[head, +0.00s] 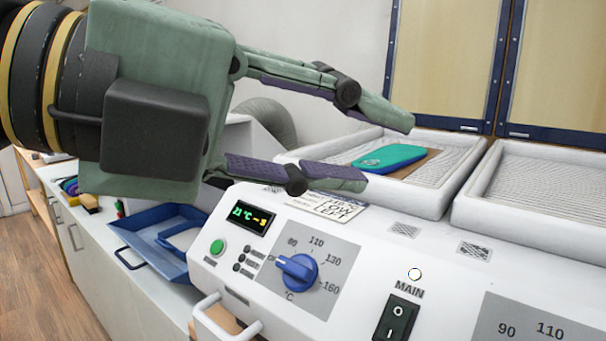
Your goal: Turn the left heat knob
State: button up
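The left heat knob (297,272) is a round blue dial with a raised grip bar. It sits on a grey scale plate (338,285) marked from 80 to 160 °C, on the sloped front of a white machine (365,325). Its bar points to the left, near the low end of the scale. My gripper (388,150) is above the knob and apart from it. Its two green and purple fingers are spread, pointing right, with nothing between them.
A teal insole (390,157) on a brown board lies in the left white tray (458,172) behind the gripper. A MAIN rocker switch (397,318) stands right of the knob. A green button (217,247) is at its left. A blue bin (158,252) sits on the counter at left.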

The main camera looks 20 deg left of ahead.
jog(key=w+a+f+n+y, duration=0.1)
jog(key=a+f+n+y, duration=0.2)
jog(key=a+n+y, duration=0.1)
jog(key=n+g+y, duration=0.2)
jog(key=n+y, duration=0.2)
send_near(293, 267)
jog(key=p+x, duration=0.2)
jog(key=x, duration=0.6)
jog(key=shift+w+d+f+p, duration=0.1)
jog(key=shift+w+f+p, duration=0.1)
jog(key=shift+p, duration=0.15)
grip_shut()
